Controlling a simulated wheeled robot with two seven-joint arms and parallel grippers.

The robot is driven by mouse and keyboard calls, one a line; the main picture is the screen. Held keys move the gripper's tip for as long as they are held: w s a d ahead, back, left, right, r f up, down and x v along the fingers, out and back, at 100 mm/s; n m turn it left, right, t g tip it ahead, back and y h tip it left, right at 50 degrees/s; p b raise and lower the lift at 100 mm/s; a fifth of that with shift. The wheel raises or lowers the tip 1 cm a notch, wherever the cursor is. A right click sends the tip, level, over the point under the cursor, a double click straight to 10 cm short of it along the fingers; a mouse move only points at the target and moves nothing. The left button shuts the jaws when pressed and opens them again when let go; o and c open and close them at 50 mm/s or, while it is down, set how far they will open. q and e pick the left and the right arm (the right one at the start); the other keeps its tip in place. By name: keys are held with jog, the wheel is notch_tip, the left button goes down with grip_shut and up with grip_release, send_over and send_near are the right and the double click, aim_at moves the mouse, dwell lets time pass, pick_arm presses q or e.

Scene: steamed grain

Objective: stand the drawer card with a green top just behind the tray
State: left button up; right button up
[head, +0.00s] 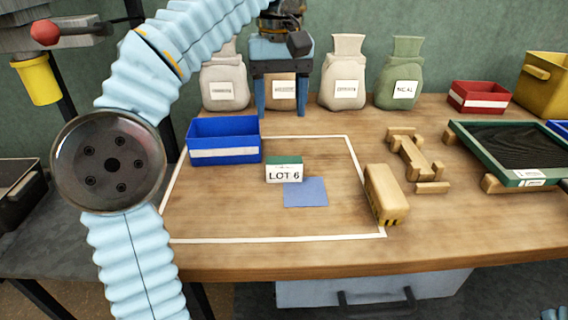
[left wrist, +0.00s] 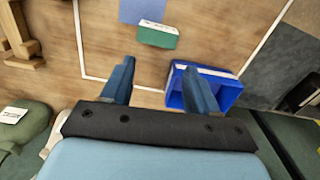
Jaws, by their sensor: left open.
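The drawer card (head: 284,171) has a green top and a white face reading LOT 6. It stands on the table inside a white outline, at the back edge of a flat blue square (head: 306,192). In the left wrist view the card (left wrist: 157,35) shows beyond my fingertips. My left gripper (head: 281,112) is open and empty, fingers down, behind the card and apart from it; its two fingers also show in the left wrist view (left wrist: 160,80). A green-framed tray (head: 466,146) with dark contents is at the right, propped on wooden blocks.
A blue bin (head: 225,155) stands left of the card, a wooden block (head: 384,190) right of it. A wooden rack (head: 415,160) lies before the tray's left side. Sacks (head: 343,75), a red bin (head: 479,97) and a yellow bin (head: 545,85) line the back.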

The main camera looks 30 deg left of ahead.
aim_at(281, 160)
pick_arm(q)
jog(key=f+n+b, duration=0.1)
jog(key=f+n, duration=0.1)
jog(key=n, duration=0.3)
jog(key=f+n+b, duration=0.1)
jog(key=f+n, duration=0.1)
jog(key=n, duration=0.4)
jog(key=f+n+b, duration=0.2)
jog(key=f+n, duration=0.1)
jog(key=n, duration=0.3)
jog(key=shift+a, duration=0.2)
jog(key=f, duration=0.1)
jog(key=f+b, duration=0.1)
jog(key=f, duration=0.3)
jog(key=shift+s+d+b, duration=0.25)
jog(key=shift+d+b, duration=0.05)
jog(key=shift+b, duration=0.1)
jog(key=shift+f, duration=0.45)
grip_shut()
